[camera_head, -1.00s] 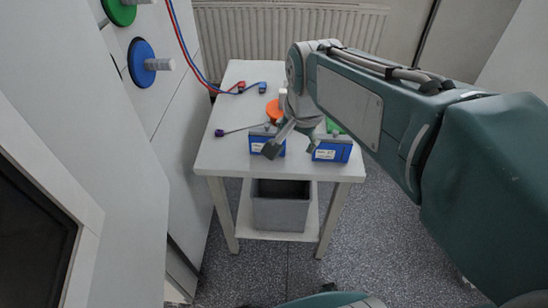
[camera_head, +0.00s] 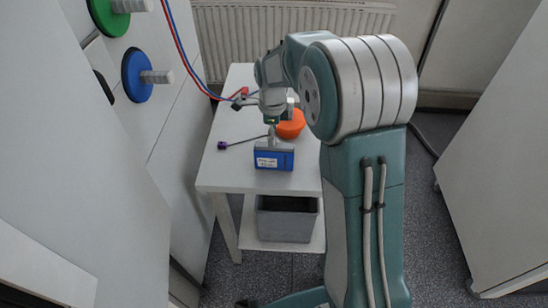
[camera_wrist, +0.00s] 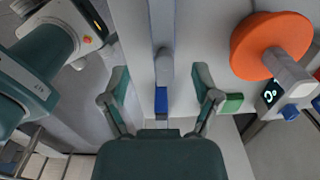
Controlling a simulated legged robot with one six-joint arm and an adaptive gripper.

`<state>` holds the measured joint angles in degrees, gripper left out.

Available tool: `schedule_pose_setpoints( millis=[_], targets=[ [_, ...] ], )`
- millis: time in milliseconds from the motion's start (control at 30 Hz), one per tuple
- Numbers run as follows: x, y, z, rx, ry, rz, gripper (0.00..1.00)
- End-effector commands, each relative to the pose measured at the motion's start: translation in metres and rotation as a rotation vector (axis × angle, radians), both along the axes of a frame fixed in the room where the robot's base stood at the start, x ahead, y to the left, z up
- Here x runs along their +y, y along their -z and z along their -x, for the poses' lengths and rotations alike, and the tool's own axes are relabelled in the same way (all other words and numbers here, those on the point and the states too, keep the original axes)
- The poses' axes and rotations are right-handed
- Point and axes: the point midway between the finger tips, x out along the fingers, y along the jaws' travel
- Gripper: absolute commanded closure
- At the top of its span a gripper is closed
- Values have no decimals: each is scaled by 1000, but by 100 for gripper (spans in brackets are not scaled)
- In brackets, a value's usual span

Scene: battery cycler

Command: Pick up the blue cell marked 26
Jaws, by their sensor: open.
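A blue cell (camera_head: 273,158) with a grey top and a white label stands upright near the table's front edge in the head view. The number on its label is too small to read. My gripper (camera_head: 271,120) is behind and above this cell, and its fingers are hard to make out there. In the wrist view my gripper (camera_wrist: 161,78) is open, its two fingers apart. A small blue block (camera_wrist: 161,100) and a grey piece show between the fingers; I cannot tell which cell this is. I see no grip on anything.
An orange round part (camera_head: 291,123) lies on the white table (camera_head: 225,175), right of my gripper. A dark rod with a purple end (camera_head: 223,145) lies at left. A grey bin (camera_head: 286,220) sits below. A green part (camera_wrist: 232,103) shows beside the right finger.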

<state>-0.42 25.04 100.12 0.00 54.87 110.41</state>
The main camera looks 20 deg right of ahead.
Motion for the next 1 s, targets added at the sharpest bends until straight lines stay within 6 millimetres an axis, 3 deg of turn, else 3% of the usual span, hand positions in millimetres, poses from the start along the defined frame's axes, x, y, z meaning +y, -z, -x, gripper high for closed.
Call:
schedule_pose_setpoints(
  millis=[500, 767, 800, 967, 1000],
  targets=[
    [-6, 61, -2, 2, -2, 0, 20],
    [-5, 65, -2, -2, -2, 1, 20],
    [-5, 65, -2, -2, -2, 1, 24],
    [-5, 65, -2, -1, -2, 0, 96],
    [-5, 65, -2, -1, -2, 0, 100]
  ],
)
